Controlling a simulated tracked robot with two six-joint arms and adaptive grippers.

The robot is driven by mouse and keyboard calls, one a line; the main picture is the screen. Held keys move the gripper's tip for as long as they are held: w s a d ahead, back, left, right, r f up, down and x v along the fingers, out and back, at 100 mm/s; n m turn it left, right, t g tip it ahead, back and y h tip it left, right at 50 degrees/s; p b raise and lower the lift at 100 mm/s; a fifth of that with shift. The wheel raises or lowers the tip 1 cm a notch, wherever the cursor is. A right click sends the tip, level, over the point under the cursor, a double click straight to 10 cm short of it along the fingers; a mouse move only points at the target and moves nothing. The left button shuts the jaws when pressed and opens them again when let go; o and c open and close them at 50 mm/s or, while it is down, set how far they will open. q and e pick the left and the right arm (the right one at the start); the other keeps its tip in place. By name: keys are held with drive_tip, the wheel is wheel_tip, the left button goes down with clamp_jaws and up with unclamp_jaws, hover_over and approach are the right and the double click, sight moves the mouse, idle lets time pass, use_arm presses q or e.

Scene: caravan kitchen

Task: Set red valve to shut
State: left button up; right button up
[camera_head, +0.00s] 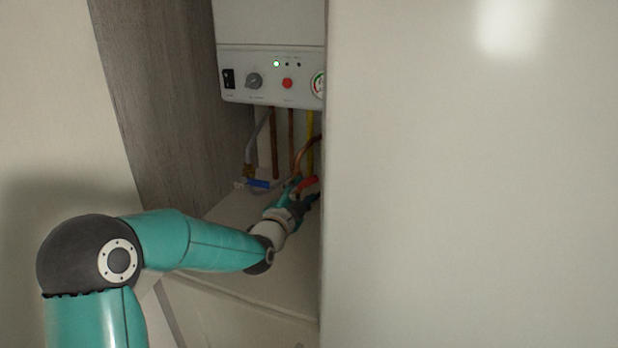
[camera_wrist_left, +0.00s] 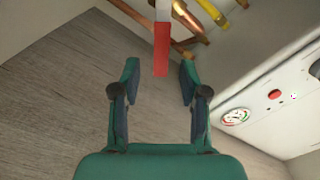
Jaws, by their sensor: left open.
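The red valve handle (camera_head: 308,183) is low in the cupboard, below the boiler, beside the pipes. In the left wrist view the red lever (camera_wrist_left: 161,50) points towards my gripper, with a pale part at its far end. My left gripper (camera_head: 303,193) is at the handle. In the wrist view its two fingers (camera_wrist_left: 159,68) are open, and the lever's free end shows between the fingertips with a gap on each side. I cannot tell its depth relative to the fingers. My right gripper is not in view.
A white boiler (camera_head: 270,75) with a knob, red button and gauge hangs above. A blue valve handle (camera_head: 257,184) is to the left. Copper and yellow pipes (camera_head: 310,135) run down behind. A large pale panel (camera_head: 470,180) blocks the right side.

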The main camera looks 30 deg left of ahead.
sight(308, 183)
use_arm(q)
drive_tip(key=shift+p+x, duration=0.55)
drive_tip(key=shift+x, duration=2.05)
clamp_jaws()
